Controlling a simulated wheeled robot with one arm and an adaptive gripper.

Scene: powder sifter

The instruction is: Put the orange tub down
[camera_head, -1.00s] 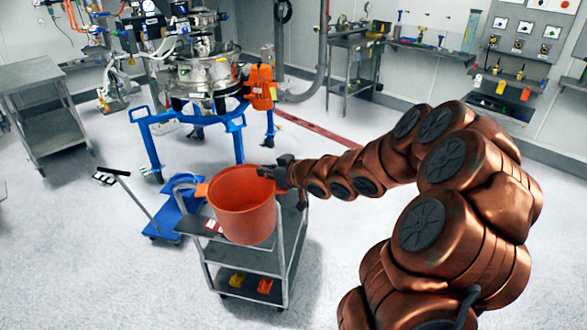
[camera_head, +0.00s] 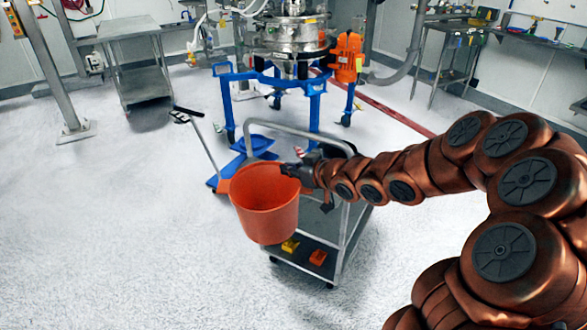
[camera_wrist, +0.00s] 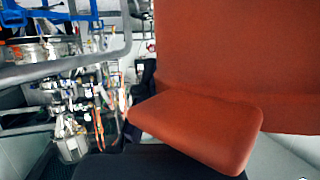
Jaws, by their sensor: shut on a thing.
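The orange tub (camera_head: 266,208) hangs upright in the air, in front of and partly over the left side of a grey metal cart (camera_head: 352,225) in the head view. My gripper (camera_head: 300,172) is shut on the tub's right side, at a handle near its rim. In the wrist view the tub's wall (camera_wrist: 235,65) and handle (camera_wrist: 200,128) fill the right half, close to the camera. The dark gripper part (camera_wrist: 150,163) shows below the handle. The fingertips themselves are mostly hidden. The tub hides much of the cart's top.
A yellow piece (camera_head: 290,245) and an orange piece (camera_head: 317,257) lie on the cart's lower shelf. A blue-framed sifter (camera_head: 290,45) with an orange motor (camera_head: 345,57) stands behind. A metal table (camera_head: 135,48) stands at the back left. The floor at left is clear.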

